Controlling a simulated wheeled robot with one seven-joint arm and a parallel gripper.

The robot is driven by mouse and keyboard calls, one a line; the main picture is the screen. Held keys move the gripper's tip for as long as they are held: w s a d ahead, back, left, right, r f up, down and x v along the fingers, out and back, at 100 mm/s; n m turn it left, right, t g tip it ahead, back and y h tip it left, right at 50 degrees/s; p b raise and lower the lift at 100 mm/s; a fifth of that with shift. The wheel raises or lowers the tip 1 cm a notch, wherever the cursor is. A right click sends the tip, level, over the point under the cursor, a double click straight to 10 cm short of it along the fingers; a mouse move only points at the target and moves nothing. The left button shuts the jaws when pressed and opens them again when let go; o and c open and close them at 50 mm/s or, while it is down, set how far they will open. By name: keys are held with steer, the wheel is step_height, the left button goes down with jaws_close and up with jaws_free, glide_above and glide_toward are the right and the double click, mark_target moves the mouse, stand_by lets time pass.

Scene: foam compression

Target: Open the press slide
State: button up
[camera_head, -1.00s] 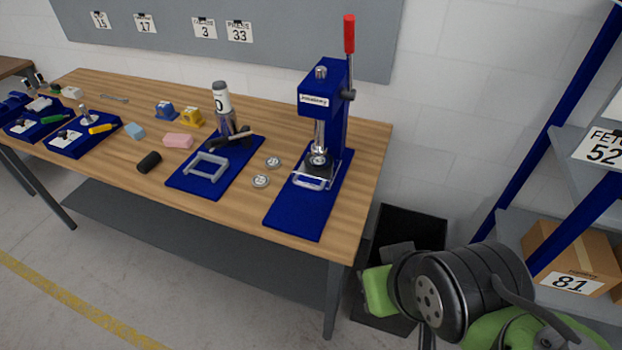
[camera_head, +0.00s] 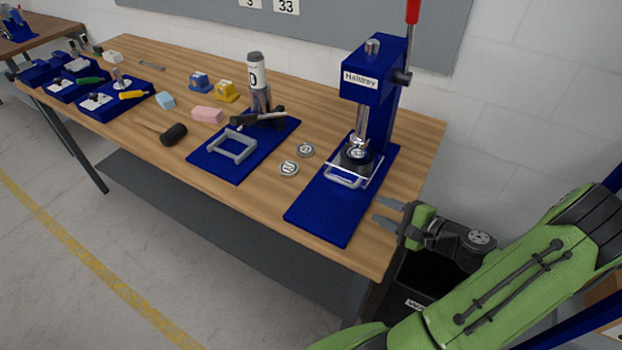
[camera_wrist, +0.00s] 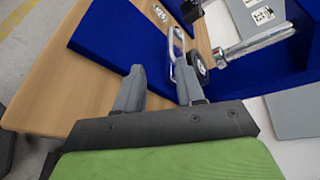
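The blue press (camera_head: 378,105) stands at the right end of the bench on a blue base plate (camera_head: 325,218), with its red lever (camera_head: 412,10) upright. Its slide (camera_head: 372,172), with a clear edge and a pale loop handle (camera_head: 343,181) at the front, sits beneath the metal ram (camera_head: 360,128). My gripper (camera_head: 375,211) is open and empty to the right of the base plate, near the bench's right edge, apart from the handle. In the wrist view the gripper (camera_wrist: 157,72) shows two spread fingers, with the loop handle (camera_wrist: 172,58) just beyond the right fingertip.
Two round metal discs (camera_head: 297,160) lie left of the press. Further left are a blue mat (camera_head: 215,168) with a grey frame, a bottle (camera_head: 256,75), a black cylinder (camera_head: 173,135) and foam blocks (camera_head: 207,115). A black bin (camera_head: 430,272) stands below the bench's right end.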

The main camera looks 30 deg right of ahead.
mark_target(343, 183)
steer(key=shift+d+f+m+t+h, duration=0.3)
steer(key=shift+d+m+t, duration=0.1)
steer(key=shift+d+m, duration=0.25)
steer(key=shift+r, duration=0.15)
steer(key=x, duration=1.5)
steer(key=shift+w+a+r, duration=0.1)
steer(key=shift+w, duration=0.15)
jaws_close()
